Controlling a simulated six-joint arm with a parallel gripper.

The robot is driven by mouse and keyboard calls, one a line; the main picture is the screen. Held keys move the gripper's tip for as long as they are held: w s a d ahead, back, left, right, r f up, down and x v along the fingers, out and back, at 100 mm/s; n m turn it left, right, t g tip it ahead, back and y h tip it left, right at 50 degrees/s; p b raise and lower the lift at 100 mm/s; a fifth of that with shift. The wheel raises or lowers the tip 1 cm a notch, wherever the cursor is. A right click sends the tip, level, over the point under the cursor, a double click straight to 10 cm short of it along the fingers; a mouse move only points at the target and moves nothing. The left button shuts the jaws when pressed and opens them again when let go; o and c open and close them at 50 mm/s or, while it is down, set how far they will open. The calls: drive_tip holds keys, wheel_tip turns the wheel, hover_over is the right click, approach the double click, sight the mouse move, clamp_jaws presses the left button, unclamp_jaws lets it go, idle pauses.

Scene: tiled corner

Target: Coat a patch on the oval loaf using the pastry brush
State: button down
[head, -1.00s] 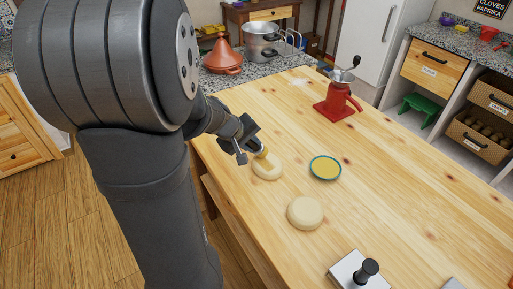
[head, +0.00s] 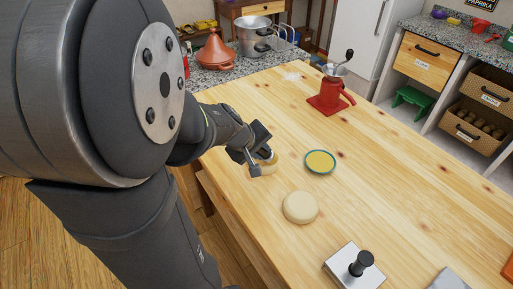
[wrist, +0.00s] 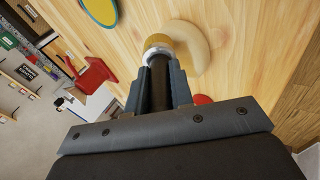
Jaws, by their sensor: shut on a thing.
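My gripper (head: 258,157) is shut on the dark handle of the pastry brush, with the brush (wrist: 158,48) pointing away from the wrist. The brush has a pale metal collar and yellowish bristles. A pale loaf (wrist: 198,42) lies under the bristles, which overlap its left part in the wrist view; I cannot tell whether they press on it. In the head view the gripper hides much of this loaf (head: 272,168). A second pale loaf (head: 300,207), rounder in outline, lies nearer on the table. A teal-rimmed dish of yellow liquid (head: 320,161) stands to the right.
A red grinder (head: 328,97) stands at the back of the wooden table (head: 400,180). A metal block with a black knob (head: 355,268) is at the front. An orange tagine (head: 215,53) and steel pots (head: 258,38) stand on the counter behind. The table's right side is mostly clear.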

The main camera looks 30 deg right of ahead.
drive_tip(key=shift+r, duration=3.75)
drive_tip(key=w+a+f, duration=0.5)
drive_tip(key=w+a, duration=0.2)
drive_tip(key=w, duration=0.2)
drive_tip(key=w+a+f, duration=0.4)
drive_tip(key=w+a, duration=0.3)
drive_tip(key=w, duration=0.2)
drive_tip(key=w+a+f, duration=0.2)
drive_tip(key=a+f, duration=1.6)
drive_tip(key=shift+a, duration=0.2)
